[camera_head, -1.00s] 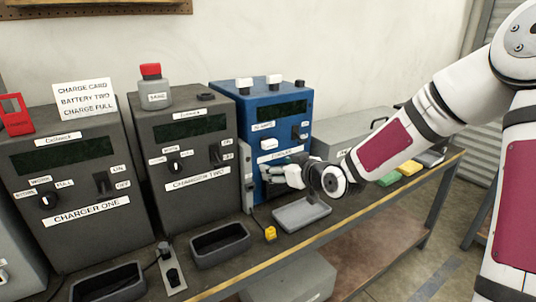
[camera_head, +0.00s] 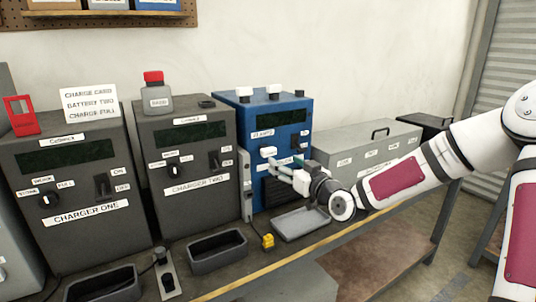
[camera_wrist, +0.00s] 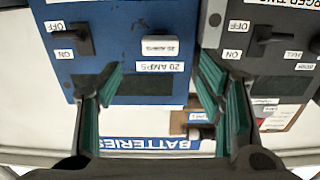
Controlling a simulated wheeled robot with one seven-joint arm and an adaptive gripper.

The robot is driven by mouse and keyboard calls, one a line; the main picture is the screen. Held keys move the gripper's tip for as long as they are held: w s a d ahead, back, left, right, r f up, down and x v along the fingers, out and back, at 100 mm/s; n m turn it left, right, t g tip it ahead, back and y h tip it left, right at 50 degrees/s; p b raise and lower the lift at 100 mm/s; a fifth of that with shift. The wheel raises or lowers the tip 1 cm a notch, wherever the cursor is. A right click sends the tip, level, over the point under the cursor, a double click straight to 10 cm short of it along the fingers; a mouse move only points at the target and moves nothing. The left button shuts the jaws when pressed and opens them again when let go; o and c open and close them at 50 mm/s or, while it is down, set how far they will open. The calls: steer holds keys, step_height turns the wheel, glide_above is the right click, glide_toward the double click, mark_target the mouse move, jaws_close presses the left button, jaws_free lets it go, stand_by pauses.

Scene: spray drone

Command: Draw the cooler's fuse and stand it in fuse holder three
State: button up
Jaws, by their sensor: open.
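The blue cooler unit (camera_head: 256,110) stands on the bench. On its front is a white block (camera_head: 267,152), likely the fuse, below a 20 AMPS label (camera_head: 262,134). The block also shows in the upside-down wrist view (camera_wrist: 160,45) with small lettering. My gripper (camera_head: 279,165) is open and empty, just below and right of the block in the head view. In the wrist view its green-padded fingers (camera_wrist: 158,75) stand wide apart, with the block between and beyond their tips. White and dark pieces (camera_head: 273,91) stand on the cooler's top. I cannot read any holder numbers.
Charger two (camera_head: 185,205) stands close left of the cooler, with charger one (camera_head: 70,240) beyond it. A grey tray (camera_head: 300,225) lies below my gripper. A yellow piece (camera_head: 268,241) and a dark bin (camera_head: 218,252) are nearby. A grey case (camera_head: 370,150) is to the right.

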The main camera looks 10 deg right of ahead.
mark_target(271, 153)
steer(key=shift+b+x, duration=2)
steer(key=shift+x, duration=2.2)
jaws_close()
steer(key=shift+p+v, duration=1.65)
steer(key=shift+v, duration=1.35)
